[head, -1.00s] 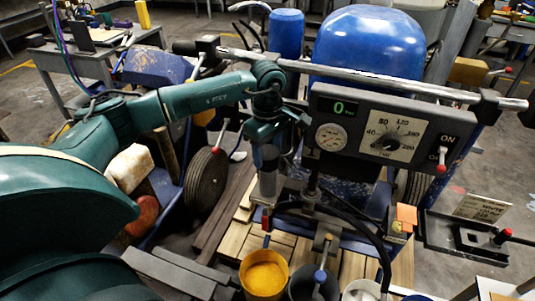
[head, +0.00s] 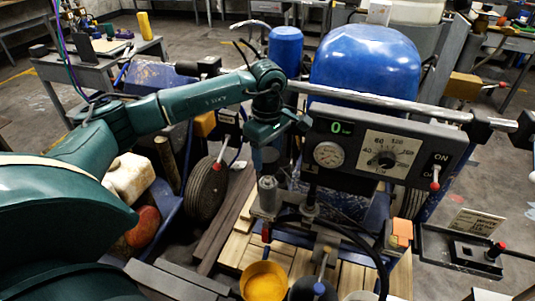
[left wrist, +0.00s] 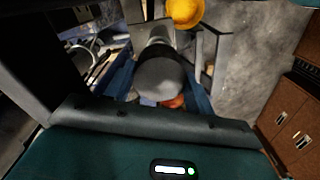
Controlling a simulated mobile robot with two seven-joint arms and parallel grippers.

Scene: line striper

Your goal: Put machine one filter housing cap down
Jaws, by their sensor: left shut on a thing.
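My left gripper (head: 267,146) is shut on the filter housing cap and points down, left of the gauge panel. The cap shows as a dark grey round piece (left wrist: 160,76) in the left wrist view. In the head view it is largely hidden by the gripper and hard to make out. A silver cylinder (head: 267,194), seemingly the filter housing, stands upright just below the gripper. I cannot tell whether the cap touches it. My right gripper is not in view.
The panel (head: 385,148) with a gauge and dial stands close right of the gripper, under a metal handlebar (head: 390,102). A yellow bucket (head: 264,284) and wooden slats are in front. An orange block (head: 402,230) and a dark tray (head: 437,243) are at right.

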